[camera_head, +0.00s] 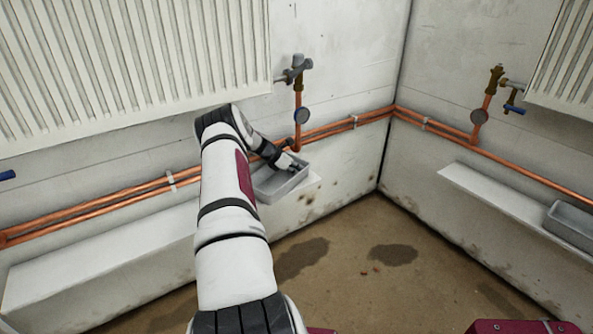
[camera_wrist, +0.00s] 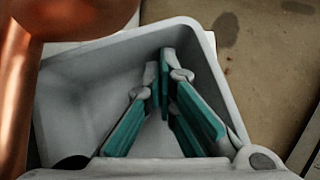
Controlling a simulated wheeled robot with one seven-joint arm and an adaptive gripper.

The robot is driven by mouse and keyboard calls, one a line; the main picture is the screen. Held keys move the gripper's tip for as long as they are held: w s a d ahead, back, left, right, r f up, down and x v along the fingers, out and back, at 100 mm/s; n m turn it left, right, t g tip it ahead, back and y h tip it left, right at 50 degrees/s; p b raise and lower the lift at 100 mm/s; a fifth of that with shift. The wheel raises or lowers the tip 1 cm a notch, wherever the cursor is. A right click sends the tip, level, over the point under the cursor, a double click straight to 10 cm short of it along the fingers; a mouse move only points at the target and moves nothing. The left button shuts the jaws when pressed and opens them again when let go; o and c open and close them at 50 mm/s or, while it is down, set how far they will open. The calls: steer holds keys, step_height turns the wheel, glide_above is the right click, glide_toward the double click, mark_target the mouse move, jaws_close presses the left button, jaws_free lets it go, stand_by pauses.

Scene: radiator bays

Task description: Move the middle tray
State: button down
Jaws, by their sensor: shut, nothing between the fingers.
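A grey open-topped tray (camera_head: 281,184) sits on the ledge along the left wall, under the valve with a round gauge. I see only two trays, so I cannot confirm from the picture that this is the middle one. It fills much of the wrist view (camera_wrist: 85,85) and looks empty. My gripper (camera_head: 290,163) is at this tray. In the wrist view my gripper (camera_wrist: 161,66), with teal pads, is shut and empty, its fingers over the tray's inside. I cannot tell whether they touch it. A second grey tray (camera_head: 570,224) stands on the right ledge.
Copper pipes (camera_head: 345,123) run along both walls above the ledges, and one passes close in the wrist view (camera_wrist: 22,75). A valve (camera_head: 298,68) hangs above the tray. A radiator (camera_head: 130,65) is at upper left. Stained floor (camera_head: 345,275) is open in front.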

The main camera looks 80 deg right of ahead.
mark_target(288, 179)
steer(key=shift+w+a, duration=0.3)
steer(key=shift+w, duration=0.1)
steer(key=shift+w+a+p, duration=0.35)
steer(key=shift+w+a, duration=0.6)
steer(key=shift+w, duration=0.25)
steer(key=p+v, duration=0.3)
steer(key=v, duration=0.7)
steer(key=shift+s, duration=0.15)
